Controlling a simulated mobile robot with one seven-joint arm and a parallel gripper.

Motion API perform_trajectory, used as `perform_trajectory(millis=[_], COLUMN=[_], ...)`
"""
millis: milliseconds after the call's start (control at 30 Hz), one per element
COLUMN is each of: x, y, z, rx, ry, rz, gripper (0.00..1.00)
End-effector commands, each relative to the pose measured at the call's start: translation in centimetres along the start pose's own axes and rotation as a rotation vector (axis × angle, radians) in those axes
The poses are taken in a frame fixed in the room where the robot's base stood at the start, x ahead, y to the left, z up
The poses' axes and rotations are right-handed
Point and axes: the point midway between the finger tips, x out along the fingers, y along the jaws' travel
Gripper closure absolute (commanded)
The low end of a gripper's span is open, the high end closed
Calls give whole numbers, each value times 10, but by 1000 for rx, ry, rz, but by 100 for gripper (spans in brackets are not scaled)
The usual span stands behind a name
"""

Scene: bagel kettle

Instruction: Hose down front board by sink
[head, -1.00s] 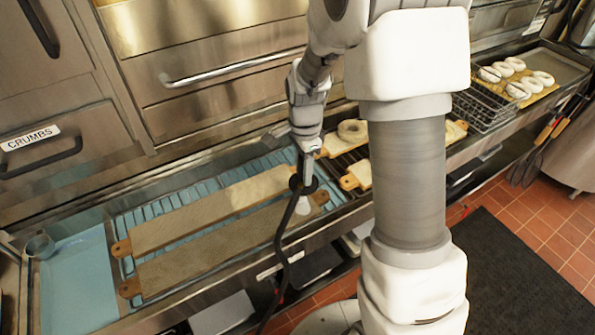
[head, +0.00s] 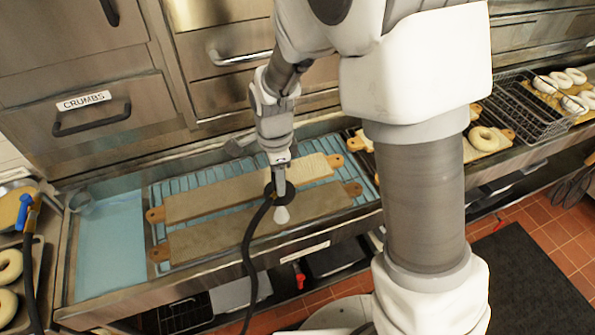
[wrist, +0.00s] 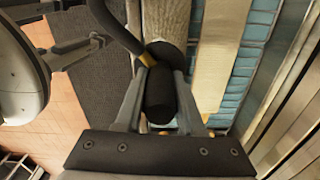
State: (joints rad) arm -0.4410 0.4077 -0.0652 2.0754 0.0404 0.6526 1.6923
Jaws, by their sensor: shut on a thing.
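The front board (head: 215,234), a long grey-brown plank with orange handle tabs, lies on a rack in the blue sink. The back board (head: 215,201) lies parallel behind it, with a paler right part; it also shows in the wrist view (wrist: 222,50). My gripper (head: 279,186) is shut on the black hose sprayer (wrist: 160,98), above the front board right of its middle. A white cone (head: 282,214), which looks like spray, shows under the sprayer over the front board. The black hose (head: 250,265) hangs over the sink's front edge.
Wire racks (head: 528,108) and boards with bagels lie to the right. Bagels (head: 8,266) and another hose (head: 30,260) are at far left. A dark mat (head: 525,270) covers the floor.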

Motion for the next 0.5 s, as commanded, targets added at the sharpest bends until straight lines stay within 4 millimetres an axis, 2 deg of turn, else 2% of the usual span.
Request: perform_trajectory(millis=[33,500], x=[-1,-1], y=[1,8], z=[10,84], rx=[-4,-4], ry=[0,0], rz=[-1,0], gripper=[100,100])
